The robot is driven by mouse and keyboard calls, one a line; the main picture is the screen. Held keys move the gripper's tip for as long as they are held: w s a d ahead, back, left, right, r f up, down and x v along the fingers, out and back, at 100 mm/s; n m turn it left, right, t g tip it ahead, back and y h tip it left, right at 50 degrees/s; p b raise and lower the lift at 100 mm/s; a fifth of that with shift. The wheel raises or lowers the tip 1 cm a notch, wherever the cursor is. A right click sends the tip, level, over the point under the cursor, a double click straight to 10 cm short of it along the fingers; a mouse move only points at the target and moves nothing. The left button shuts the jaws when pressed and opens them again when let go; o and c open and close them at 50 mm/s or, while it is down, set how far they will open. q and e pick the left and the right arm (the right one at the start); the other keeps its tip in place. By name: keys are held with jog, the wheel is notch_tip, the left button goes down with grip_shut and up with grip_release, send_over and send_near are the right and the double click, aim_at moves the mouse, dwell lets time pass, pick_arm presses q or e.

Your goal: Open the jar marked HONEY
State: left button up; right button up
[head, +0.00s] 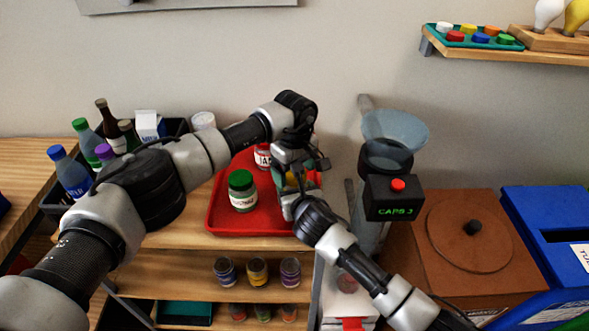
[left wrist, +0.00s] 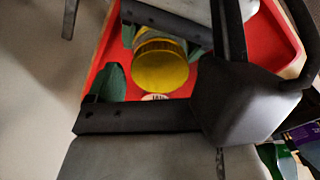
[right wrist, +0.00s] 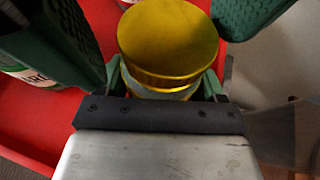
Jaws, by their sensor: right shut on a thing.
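A jar with a gold-yellow lid (right wrist: 168,35) shows in the right wrist view. It also shows in the left wrist view (left wrist: 160,65); its label is hidden, so I cannot read it. My right gripper (right wrist: 162,85) is shut on the jar's body below the lid. My left gripper (head: 298,168) is above the jar, its green fingers apart on either side of the lid, and looks open. In the head view both grippers mostly cover this jar. My right gripper (head: 290,192) reaches in there from the lower right.
A red tray (head: 225,220) holds a green-lidded jar (head: 242,191) and a red-labelled jar (head: 263,156) close to my grippers. A funnel device (head: 392,195) stands right of the tray. Bottles (head: 72,175) stand at the left. Small jars (head: 257,271) fill the shelf below.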

pick_arm(q)
notch_tip(320, 180, up, 4)
jog(key=shift+r, duration=0.4)
jog(key=shift+c, duration=0.4)
notch_tip(320, 180, up, 3)
jog(key=m, duration=0.3)
jog(key=shift+f, duration=3.9)
jog(key=c, duration=0.9)
jog(key=n, duration=0.3)
jog(key=shift+c, duration=0.2)
